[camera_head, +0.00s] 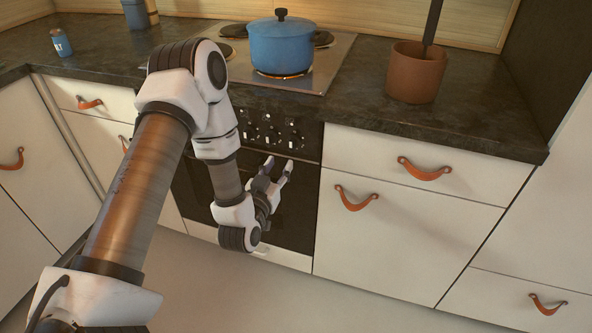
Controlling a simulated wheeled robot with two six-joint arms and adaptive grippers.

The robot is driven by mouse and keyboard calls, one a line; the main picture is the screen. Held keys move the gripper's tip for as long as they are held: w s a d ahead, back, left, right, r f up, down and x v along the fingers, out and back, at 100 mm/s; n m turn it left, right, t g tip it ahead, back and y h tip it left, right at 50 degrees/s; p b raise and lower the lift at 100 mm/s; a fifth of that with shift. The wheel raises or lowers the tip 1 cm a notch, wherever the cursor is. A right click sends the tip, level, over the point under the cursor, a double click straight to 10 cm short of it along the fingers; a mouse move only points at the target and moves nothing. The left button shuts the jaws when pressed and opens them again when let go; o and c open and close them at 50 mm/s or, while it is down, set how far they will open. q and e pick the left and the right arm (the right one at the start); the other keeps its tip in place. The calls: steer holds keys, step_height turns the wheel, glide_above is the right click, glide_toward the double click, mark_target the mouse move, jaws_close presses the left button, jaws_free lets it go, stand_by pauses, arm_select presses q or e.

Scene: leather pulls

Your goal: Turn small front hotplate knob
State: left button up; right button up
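A row of dark knobs (270,137) with white markings sits on the black oven control panel (312,139) below the counter edge. I cannot tell which knob belongs to the small front hotplate. My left gripper (278,166) is just below the knobs, its two light-tipped fingers pointing up and spread apart with nothing between them. It looks apart from the knobs. My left arm hides the left end of the panel. My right gripper is not in view.
A blue lidded pot (282,47) stands on the hob over an orange-glowing hotplate. A brown pot (415,73) with a dark utensil stands on the counter (470,110) to the right. White drawers with leather pulls (424,169) flank the oven. A blue can (61,43) stands far left.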

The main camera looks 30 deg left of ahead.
mark_target(291, 146)
arm_select(q)
steer(key=shift+w+r, duration=0.35)
steer(key=shift+w, duration=0.25)
steer(key=shift+w+r, duration=0.3)
steer(key=shift+w, duration=0.25)
steer(key=x, duration=0.4)
steer(key=shift+w+a+f, duration=0.1)
steer(key=shift+w+f, duration=0.15)
steer(key=shift+w, duration=0.05)
steer(key=shift+r, duration=0.1)
jaws_close()
